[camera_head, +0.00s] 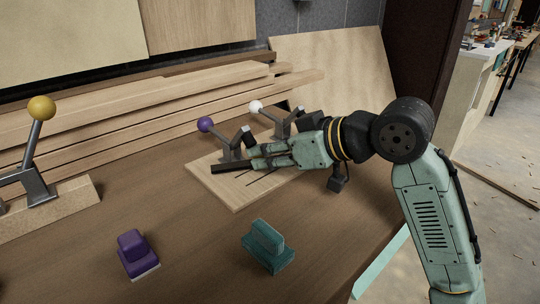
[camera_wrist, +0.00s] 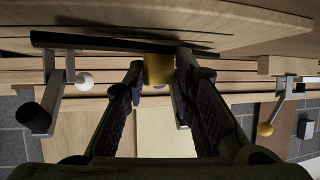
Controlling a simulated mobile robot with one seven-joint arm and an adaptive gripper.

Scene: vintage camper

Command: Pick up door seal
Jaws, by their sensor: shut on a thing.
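The door seal appears to be the long black strip (camera_head: 230,167) over the left part of a light wooden board (camera_head: 232,195). In the wrist view the strip (camera_wrist: 100,43) runs across the top, in front of my fingertips. My gripper (camera_head: 253,156) reaches in from the right, low over the board. In the wrist view its fingers (camera_wrist: 160,62) close on a brass-coloured piece (camera_wrist: 158,70) right against the strip. I take this piece as part of the seal. Whether the strip touches the board or hangs just above it, I cannot tell.
Toggle clamps with a purple knob (camera_head: 205,124) and a white knob (camera_head: 255,106) stand close behind my gripper. A yellow-knobbed clamp (camera_head: 41,108) is at left. Purple (camera_head: 137,250) and teal (camera_head: 268,243) blocks sit in front. Planks (camera_head: 130,115) line the back.

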